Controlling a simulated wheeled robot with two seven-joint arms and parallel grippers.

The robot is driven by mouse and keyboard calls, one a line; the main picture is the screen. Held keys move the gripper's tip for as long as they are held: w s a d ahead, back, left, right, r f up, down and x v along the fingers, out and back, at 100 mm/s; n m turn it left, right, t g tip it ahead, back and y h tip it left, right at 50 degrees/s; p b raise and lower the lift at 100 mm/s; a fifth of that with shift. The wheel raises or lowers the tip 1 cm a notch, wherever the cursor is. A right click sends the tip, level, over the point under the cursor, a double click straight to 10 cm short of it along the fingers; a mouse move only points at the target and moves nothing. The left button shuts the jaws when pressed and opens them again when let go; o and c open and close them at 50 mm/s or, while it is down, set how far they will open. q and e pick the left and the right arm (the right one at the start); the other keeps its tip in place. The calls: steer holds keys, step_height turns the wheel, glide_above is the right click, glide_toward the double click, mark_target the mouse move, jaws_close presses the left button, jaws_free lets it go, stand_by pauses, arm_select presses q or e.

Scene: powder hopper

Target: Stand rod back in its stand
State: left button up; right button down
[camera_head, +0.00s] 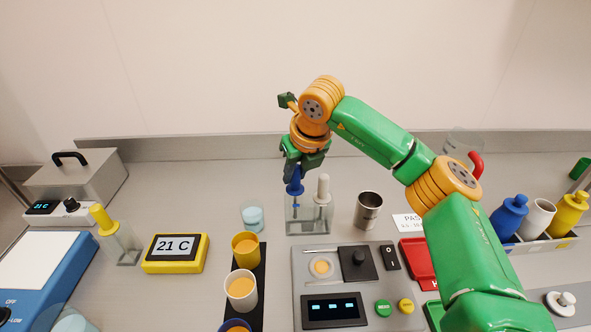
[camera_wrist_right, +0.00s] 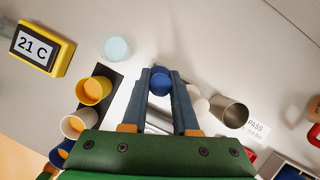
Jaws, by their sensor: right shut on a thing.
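A rod with a blue handle (camera_head: 294,186) is held upright in my right gripper (camera_head: 300,168), whose fingers are shut on the handle. In the right wrist view the round blue handle top (camera_wrist_right: 160,83) sits between the two fingertips (camera_wrist_right: 160,78). The rod's shaft overlaps the left side of a clear stand (camera_head: 308,226); I cannot tell how deep it reaches into it. A white-handled rod (camera_head: 322,188) stands in the same stand, to the right. My left gripper is not in view.
A grey control panel (camera_head: 350,265) lies in front of the stand, a metal cup (camera_head: 368,210) to its right. A pale blue cup (camera_head: 252,217) and a yellow cup (camera_head: 246,249) are to its left. Another clear stand (camera_head: 122,250) holds a yellow-handled rod (camera_head: 101,218).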

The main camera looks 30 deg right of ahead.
steer(key=shift+s+d+r, duration=0.1)
steer(key=shift+s+r, duration=0.05)
steer(key=shift+s, duration=0.05)
steer(key=shift+f+b, duration=0.95)
steer(key=shift+f, duration=0.35)
jaws_free()
step_height(320, 180, up, 8)
steer(key=p, duration=0.7)
steer(key=shift+f, duration=0.15)
steer(key=shift+f, duration=0.1)
